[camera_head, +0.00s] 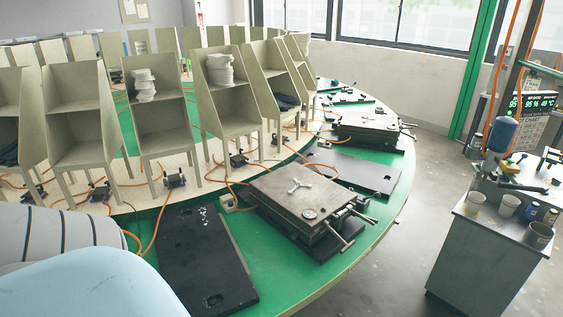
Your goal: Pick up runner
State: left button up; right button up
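A small pale three-armed piece, which looks like the runner (299,186), lies on top of the closed grey metal mould (272,196) in the middle of the picture. The mould sits on the green carousel table (377,228), near its outer edge. It has a round dial on top and handles or clamps at its right side. Neither of my grippers is in view. Large rounded light blue and striped grey surfaces, probably my own arm, fill the lower left corner and hide that part of the table.
A black plate (208,268) lies left of the mould, and another black plate (352,170) behind it. A second mould (368,128) stands farther back. Wooden shelf units (82,133) line the inner ring, some with white insole stacks (144,86). Orange hoses cross the ring. A cluttered cart (478,254) stands right.

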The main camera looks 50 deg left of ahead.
aim_at(298, 183)
jog(key=i+l+u, duration=0.1)
jog(key=i+u, duration=0.3)
jog(key=i+l+u, duration=0.15)
jog(key=u, duration=0.3)
jog(key=i+l+u, duration=0.25)
jog(key=u, duration=0.15)
jog(key=i+l+u, duration=0.15)
jog(key=u, duration=0.25)
jog(key=i+l+u, duration=0.15)
jog(key=l+u, duration=0.25)
jog(key=i+l+u, duration=0.1)
jog(key=u, duration=0.3)
